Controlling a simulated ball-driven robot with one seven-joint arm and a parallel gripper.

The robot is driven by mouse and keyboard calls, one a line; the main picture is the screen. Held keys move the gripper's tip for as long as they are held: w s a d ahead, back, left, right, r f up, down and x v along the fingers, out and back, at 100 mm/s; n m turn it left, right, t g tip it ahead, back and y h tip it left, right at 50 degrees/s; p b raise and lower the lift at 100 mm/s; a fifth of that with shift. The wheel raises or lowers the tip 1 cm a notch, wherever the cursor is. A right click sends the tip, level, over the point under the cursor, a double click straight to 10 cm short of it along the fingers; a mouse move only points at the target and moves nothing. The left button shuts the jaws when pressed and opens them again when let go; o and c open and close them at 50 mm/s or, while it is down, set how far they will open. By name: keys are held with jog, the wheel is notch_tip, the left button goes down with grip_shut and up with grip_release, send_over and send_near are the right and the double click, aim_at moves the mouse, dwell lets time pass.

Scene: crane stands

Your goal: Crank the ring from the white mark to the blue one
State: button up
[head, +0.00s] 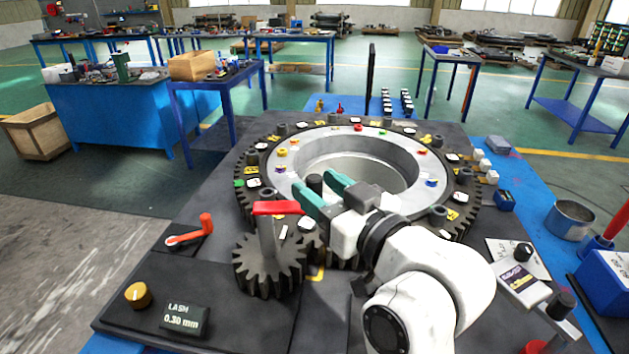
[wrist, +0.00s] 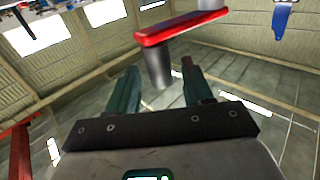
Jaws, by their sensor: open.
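A large dark toothed ring (head: 243,170) lies on the stand around a pale metal hub with coloured marks. A blue mark (head: 431,183) is at the hub's right. Small white tags dot the ring; which one is the white mark I cannot tell. A small gear (head: 268,268) stands at the ring's front left, with a red crank arm (head: 278,208) on its post. A dark crank handle (head: 315,184) is at the arm's right end. My gripper (head: 318,190) is open, its teal fingers either side of the handle. In the wrist view, the handle (wrist: 158,68) shows between the fingers; contact is unclear.
An orange-red lever (head: 190,233), a yellow knob (head: 138,295) and a lash display reading 0.30 mm (head: 186,319) are at the left. A metal pot (head: 570,219) and a small device (head: 520,283) are at the right. Workbenches stand behind.

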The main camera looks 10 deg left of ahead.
jog(key=shift+x, duration=0.95)
grip_shut()
